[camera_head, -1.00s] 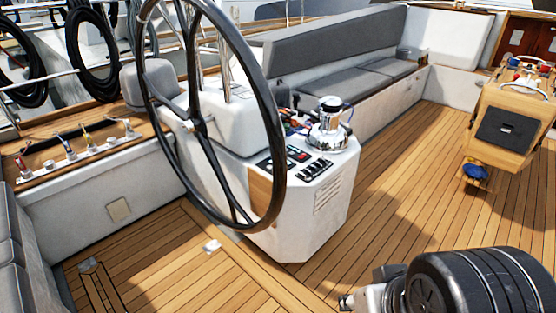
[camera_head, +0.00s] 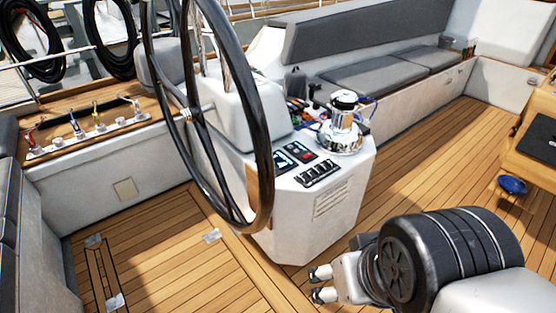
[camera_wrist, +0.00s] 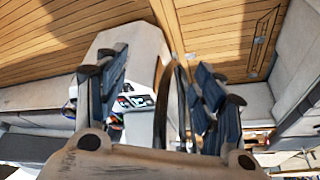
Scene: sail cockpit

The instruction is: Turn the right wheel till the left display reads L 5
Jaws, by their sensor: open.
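The large black wheel (camera_head: 263,150) stands upright at the left of the console pedestal, its spokes meeting at a hub. The left display (camera_head: 283,162) and a second display (camera_head: 301,151) are set in the console top; their readings are too small to make out. My gripper (camera_head: 322,284) is open and empty, low in front of the console and apart from the rim. In the wrist view, the dark wheel rim (camera_wrist: 182,100) appears between the open fingers of my gripper (camera_wrist: 160,90); its distance is unclear. The displays (camera_wrist: 134,101) also show there.
A row of switches (camera_head: 318,173) and a chrome winch (camera_head: 342,125) sit on the console (camera_head: 315,225). A cushioned bench (camera_head: 375,80) runs behind. A wooden table (camera_head: 535,150) stands at the right.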

